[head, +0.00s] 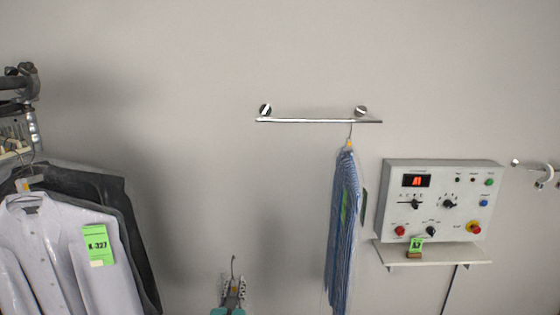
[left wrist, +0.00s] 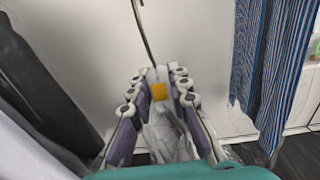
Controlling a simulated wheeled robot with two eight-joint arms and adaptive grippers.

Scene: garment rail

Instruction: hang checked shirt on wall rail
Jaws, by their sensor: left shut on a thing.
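The metal wall rail (head: 318,121) is fixed to the wall at the centre of the head view. A blue garment (head: 343,225), striped or finely checked, hangs by its hook near the rail's right end. My left gripper (head: 232,292) is below and left of the rail, at the picture's bottom edge. It is shut on a hanger with an orange tag (left wrist: 159,91), whose thin hook (left wrist: 144,35) points up. Clear plastic shows below the tag; the garment on this hanger is mostly hidden, so I cannot tell its pattern. My right gripper is not in view.
A grey-white shirt (head: 65,250) with a green tag and dark garments hang from a rack at the left. A control panel (head: 440,200) with a small shelf (head: 440,256) is right of the blue garment. The rail's left part is empty.

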